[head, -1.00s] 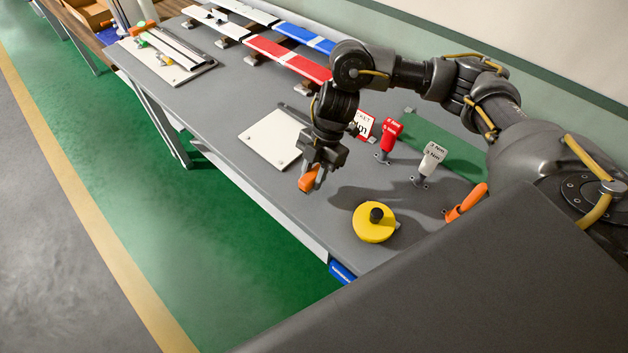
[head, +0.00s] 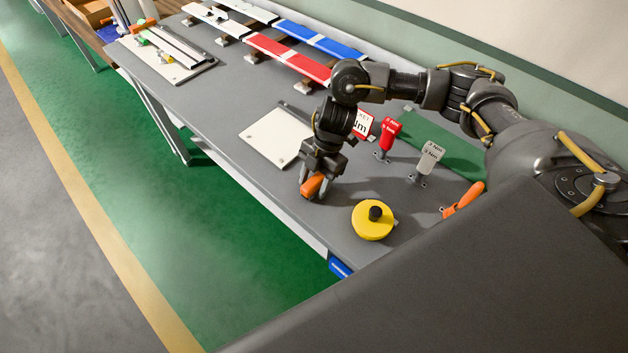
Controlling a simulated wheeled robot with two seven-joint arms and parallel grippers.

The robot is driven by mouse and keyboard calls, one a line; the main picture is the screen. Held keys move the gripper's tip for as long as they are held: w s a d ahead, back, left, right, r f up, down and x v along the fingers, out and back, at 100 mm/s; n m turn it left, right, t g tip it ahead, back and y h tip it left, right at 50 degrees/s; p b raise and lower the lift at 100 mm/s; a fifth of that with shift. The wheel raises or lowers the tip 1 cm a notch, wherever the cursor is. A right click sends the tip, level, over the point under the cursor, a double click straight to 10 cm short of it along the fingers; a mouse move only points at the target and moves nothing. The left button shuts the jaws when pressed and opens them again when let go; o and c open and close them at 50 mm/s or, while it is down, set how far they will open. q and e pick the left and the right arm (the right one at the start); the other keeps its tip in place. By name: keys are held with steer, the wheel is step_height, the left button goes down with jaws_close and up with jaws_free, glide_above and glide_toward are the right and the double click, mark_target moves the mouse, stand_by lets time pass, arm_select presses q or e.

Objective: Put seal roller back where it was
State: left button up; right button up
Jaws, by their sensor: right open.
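An orange tool (head: 313,186), which seems to be the seal roller, is at the front part of the grey workbench (head: 285,215), short of the white board. My right gripper (head: 314,189) points down over it with its fingers at either side of the orange part. The gripper is open. The gripper partly hides the tool, and I cannot tell whether its lower end touches the bench. My left gripper is not in view.
A white board (head: 274,137) lies left. Coloured profiles (head: 290,55) lie farther back.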

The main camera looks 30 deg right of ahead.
steer(key=shift+r, duration=0.25)
steer(key=b+v, duration=0.1)
steer(key=v, duration=1.1)
steer(key=shift+f, duration=0.1)
